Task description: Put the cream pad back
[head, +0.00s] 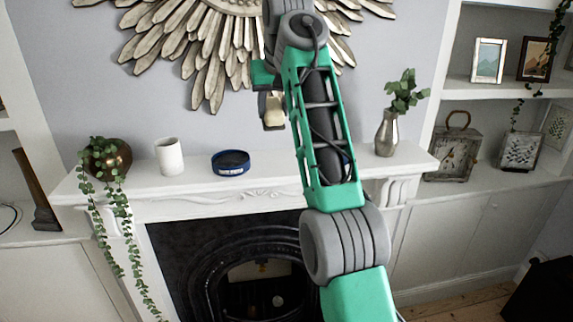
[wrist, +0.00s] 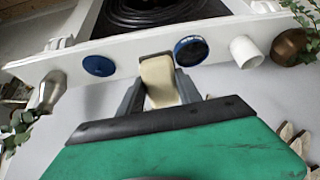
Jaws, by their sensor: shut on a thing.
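The cream pad (wrist: 158,82) is between the fingers of my gripper (wrist: 157,92) in the wrist view. In the head view the pad (head: 273,112) hangs at the end of my gripper (head: 271,100), in front of the wall and above the mantel shelf (head: 205,196). My gripper is shut on the pad. A round blue dish with a dark inside (head: 230,163) sits on the shelf; it also shows in the wrist view (wrist: 191,50). A second round blue thing (wrist: 99,66) lies on the shelf, mostly hidden behind my arm in the head view.
A white cup (head: 169,156) and a bronze pot with a trailing plant (head: 108,160) stand on the shelf's left part. A metal vase with leaves (head: 387,133) stands at the right. A sunburst ornament (head: 215,45) juts from the wall. The shelf between the blue things looks clear.

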